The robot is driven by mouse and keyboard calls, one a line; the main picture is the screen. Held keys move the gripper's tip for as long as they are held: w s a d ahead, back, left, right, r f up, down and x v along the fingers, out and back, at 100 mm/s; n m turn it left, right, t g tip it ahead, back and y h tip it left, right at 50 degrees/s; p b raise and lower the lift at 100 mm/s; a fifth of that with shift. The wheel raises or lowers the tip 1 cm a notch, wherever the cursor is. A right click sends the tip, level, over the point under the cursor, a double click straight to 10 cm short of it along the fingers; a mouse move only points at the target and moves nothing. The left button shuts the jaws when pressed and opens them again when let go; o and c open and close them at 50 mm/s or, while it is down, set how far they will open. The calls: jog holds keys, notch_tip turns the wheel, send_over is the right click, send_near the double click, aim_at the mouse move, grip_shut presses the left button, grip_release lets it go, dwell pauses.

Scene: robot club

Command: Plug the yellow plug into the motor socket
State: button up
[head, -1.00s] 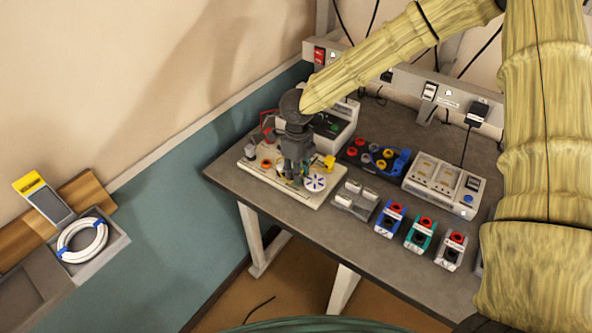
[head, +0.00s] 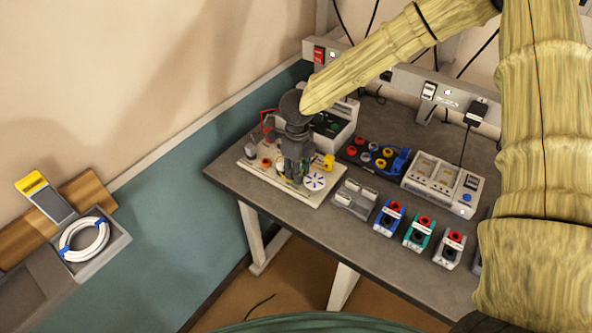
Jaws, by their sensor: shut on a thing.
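My gripper (head: 294,178) points down over the pale board (head: 252,169) at the left end of the grey table. Its fingers are closed low over the middle of the board. The yellow plug between them is hidden by the fingers, so its fit to the board cannot be told. A yellow block (head: 324,163), which may be the motor, sits on the board just right of the fingers. The motor socket cannot be made out. A white disc with blue marks (head: 315,181) lies at the board's front right.
A grey-white box (head: 343,124) stands behind the board. Right of it are a dark rack with coloured rings (head: 377,154), a white panel unit (head: 443,184), a grey holder (head: 355,199) and blue (head: 389,216), teal (head: 420,231) and white (head: 449,248) blocks. Wall close at left.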

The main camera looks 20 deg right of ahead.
jog(key=o, duration=1)
jog(key=shift+f, duration=0.1)
jog(key=shift+o, duration=0.2)
notch_tip(320, 180, up, 12)
